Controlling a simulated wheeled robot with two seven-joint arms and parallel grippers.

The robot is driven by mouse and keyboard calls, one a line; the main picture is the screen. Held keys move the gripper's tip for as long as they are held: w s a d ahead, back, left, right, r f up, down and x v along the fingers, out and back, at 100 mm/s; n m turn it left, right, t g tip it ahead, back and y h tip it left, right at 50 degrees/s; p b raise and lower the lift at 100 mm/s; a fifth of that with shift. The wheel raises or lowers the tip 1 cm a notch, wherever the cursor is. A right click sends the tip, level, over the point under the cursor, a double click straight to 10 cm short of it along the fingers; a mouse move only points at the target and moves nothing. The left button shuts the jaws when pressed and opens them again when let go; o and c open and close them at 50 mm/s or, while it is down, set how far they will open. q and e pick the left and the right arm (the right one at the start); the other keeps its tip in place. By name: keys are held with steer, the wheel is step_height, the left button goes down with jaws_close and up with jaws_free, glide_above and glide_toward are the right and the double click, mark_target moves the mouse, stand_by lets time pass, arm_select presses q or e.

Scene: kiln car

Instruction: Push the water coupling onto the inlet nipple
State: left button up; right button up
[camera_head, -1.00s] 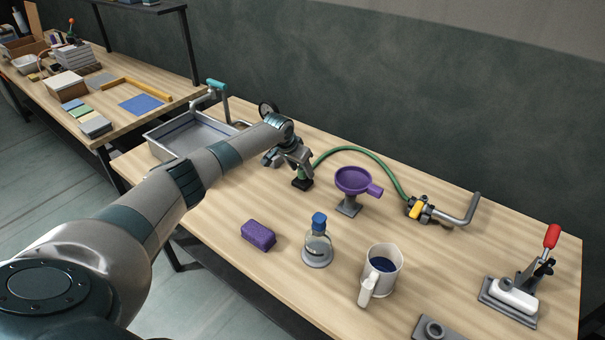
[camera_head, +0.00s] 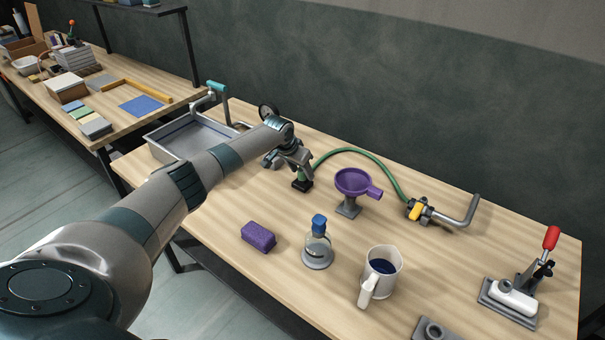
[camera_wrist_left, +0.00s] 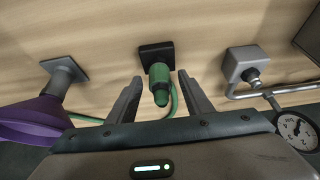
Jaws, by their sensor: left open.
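The green water coupling (camera_wrist_left: 160,82) stands in a black square holder (camera_wrist_left: 156,53) in the left wrist view. In the head view the coupling (camera_head: 301,174) shows partly, just below my left gripper (camera_head: 287,165). In the wrist view the open fingers (camera_wrist_left: 160,76) lie on either side of the coupling, with a gap on both sides; it is not gripped. A green hose (camera_head: 368,156) runs from it to a yellow-handled valve (camera_head: 415,211). A grey block with a short metal fitting (camera_wrist_left: 252,75), perhaps the inlet nipple, stands to its right. My right gripper is not in view.
A purple funnel (camera_head: 352,182) on a stand is close to the right of my gripper. A metal basin (camera_head: 160,151) lies behind it. A sponge (camera_head: 258,236), flask (camera_head: 317,252), jug (camera_head: 383,270) and red-handled clamp (camera_head: 517,295) occupy the front. A gauge (camera_wrist_left: 298,130) shows in the wrist view.

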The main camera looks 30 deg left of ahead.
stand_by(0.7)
arm_select(q)
jaws_close()
